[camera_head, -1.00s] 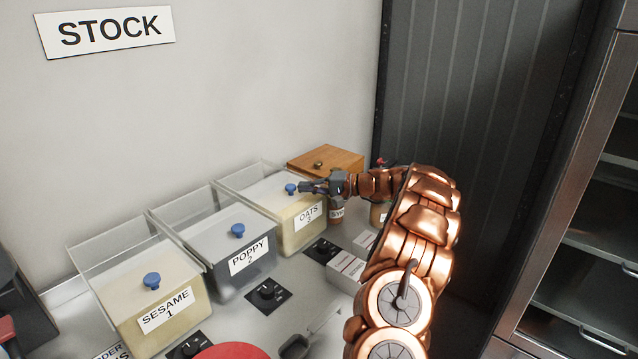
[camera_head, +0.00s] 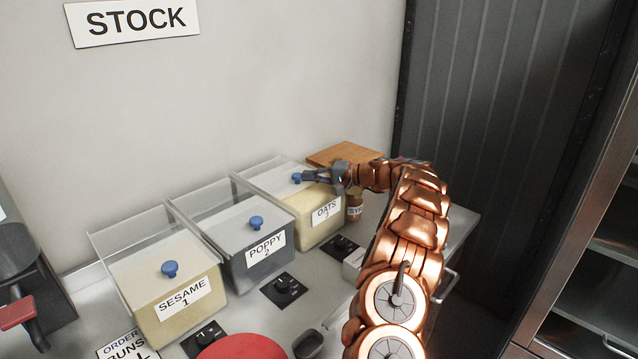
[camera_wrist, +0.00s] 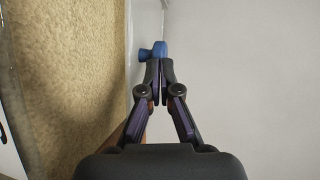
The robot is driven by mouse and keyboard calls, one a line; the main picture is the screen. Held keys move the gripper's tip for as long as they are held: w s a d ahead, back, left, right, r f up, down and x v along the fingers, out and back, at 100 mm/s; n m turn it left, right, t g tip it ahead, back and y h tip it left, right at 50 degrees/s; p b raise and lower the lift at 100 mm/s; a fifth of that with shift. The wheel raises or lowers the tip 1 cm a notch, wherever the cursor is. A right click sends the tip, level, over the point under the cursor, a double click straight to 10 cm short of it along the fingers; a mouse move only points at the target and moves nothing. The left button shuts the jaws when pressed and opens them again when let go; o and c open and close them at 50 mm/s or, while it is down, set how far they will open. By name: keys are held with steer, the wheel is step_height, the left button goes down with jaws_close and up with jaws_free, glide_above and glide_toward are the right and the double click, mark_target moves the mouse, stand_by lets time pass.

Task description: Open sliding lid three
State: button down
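Bin three (camera_head: 309,228), labelled OATS 3, is a clear box with pale tan oats, right of the other two bins. Its lid has a blue knob (camera_head: 297,177), which sits farther back than the knobs on the neighbouring bins. My gripper (camera_head: 308,178) reaches in from the right, its tips right at the knob. In the wrist view the two fingers (camera_wrist: 160,65) are together, with the knob (camera_wrist: 152,50) just past their tips; I see nothing held between them. Oats (camera_wrist: 65,80) fill the left of that view. The clear lid's edges are hard to make out.
The POPPY 2 bin (camera_head: 250,268) and SESAME 1 bin (camera_head: 165,310) stand to the left with blue knobs. A wooden box (camera_head: 345,153) and a small jar (camera_head: 354,205) are close to my wrist. Black dial plates (camera_head: 284,290) lie in front. The wall is behind.

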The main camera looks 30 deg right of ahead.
mark_target(295, 169)
steer(key=w, duration=0.2)
steer(key=w+a, duration=0.1)
steer(key=w, duration=0.2)
steer(key=shift+w+a+f, duration=0.1)
steer(key=shift+w+a, duration=0.05)
steer(key=shift+a, duration=0.05)
steer(key=shift+w+a+r, duration=0.1)
steer(key=shift+w+r, duration=0.1)
steer(key=shift+w, duration=0.1)
steer(key=shift+a, duration=0.1)
steer(key=b+v, duration=0.3)
steer(key=v, duration=1.1)
steer(key=shift+d, duration=0.3)
